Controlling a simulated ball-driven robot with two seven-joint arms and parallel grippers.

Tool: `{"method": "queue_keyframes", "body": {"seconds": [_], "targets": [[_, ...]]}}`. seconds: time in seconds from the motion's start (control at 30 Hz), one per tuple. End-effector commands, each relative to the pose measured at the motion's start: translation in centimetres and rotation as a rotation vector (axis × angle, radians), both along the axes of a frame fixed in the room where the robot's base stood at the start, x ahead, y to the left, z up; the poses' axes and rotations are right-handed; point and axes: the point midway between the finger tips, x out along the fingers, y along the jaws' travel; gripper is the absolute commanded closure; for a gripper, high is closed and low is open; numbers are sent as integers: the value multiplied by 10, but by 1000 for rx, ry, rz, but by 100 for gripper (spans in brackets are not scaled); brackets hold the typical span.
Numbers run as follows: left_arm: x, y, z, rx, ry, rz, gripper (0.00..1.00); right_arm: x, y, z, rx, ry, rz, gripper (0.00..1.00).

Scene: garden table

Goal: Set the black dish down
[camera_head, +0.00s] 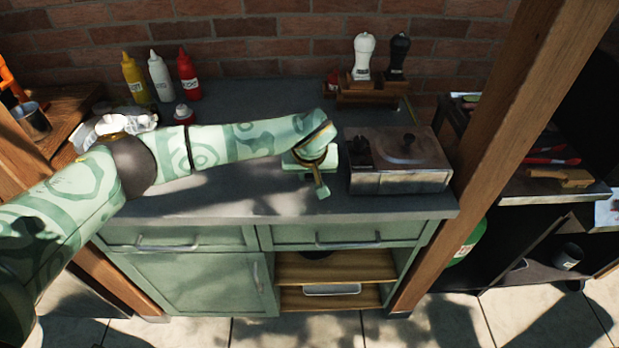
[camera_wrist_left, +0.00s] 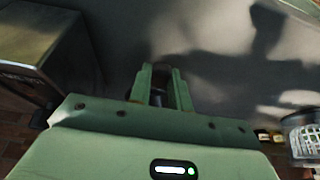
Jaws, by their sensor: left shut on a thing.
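My left gripper (camera_head: 321,186) reaches over the grey counter, just left of the metal box, and points down. In the left wrist view its two green fingers (camera_wrist_left: 161,82) are closed around a small dark thing, the black dish (camera_wrist_left: 161,76), of which only a little shows between them. In the head view I cannot make out the dish; the gripper and wrist cover that spot. I cannot tell whether it touches the counter. My right gripper is not in view.
The metal box (camera_head: 398,178) stands close right of the gripper and also shows in the left wrist view (camera_wrist_left: 35,45). Pepper and salt mills (camera_head: 363,57) stand on a wooden rack behind. Sauce bottles (camera_head: 160,78) stand back left. The counter (camera_head: 240,192) is bare in front.

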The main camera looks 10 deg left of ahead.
Motion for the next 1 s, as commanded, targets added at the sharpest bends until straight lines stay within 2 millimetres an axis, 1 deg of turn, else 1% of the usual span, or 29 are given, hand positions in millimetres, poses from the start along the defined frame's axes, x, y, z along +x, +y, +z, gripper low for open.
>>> {"method": "queue_keyframes", "body": {"seconds": [0.03, 0.1, 0.37, 0.5, 0.53, 0.57, 0.6, 0.87, 0.93, 1.0], "targets": [[-1, -1, -10, -2, 3, 0, 100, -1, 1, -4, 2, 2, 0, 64], [0, -1, -15, -1, 0, 0, 100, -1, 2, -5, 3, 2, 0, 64], [0, -1, -14, 0, -2, 0, 100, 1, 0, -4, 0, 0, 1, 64], [1, 0, -18, 0, -2, 0, 100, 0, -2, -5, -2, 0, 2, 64], [0, -1, -18, 0, -2, 0, 72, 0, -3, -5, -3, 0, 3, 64], [0, -1, -17, 0, -2, 0, 64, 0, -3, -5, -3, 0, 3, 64], [0, -1, -17, 0, -2, 0, 59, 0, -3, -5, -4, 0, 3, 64], [0, -1, -17, -1, -1, 0, 59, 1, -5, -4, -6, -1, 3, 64], [0, -1, -12, -1, -1, -1, 59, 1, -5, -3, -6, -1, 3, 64], [-3, -2, -3, -1, -5, -3, 59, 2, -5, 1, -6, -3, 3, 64]]}}
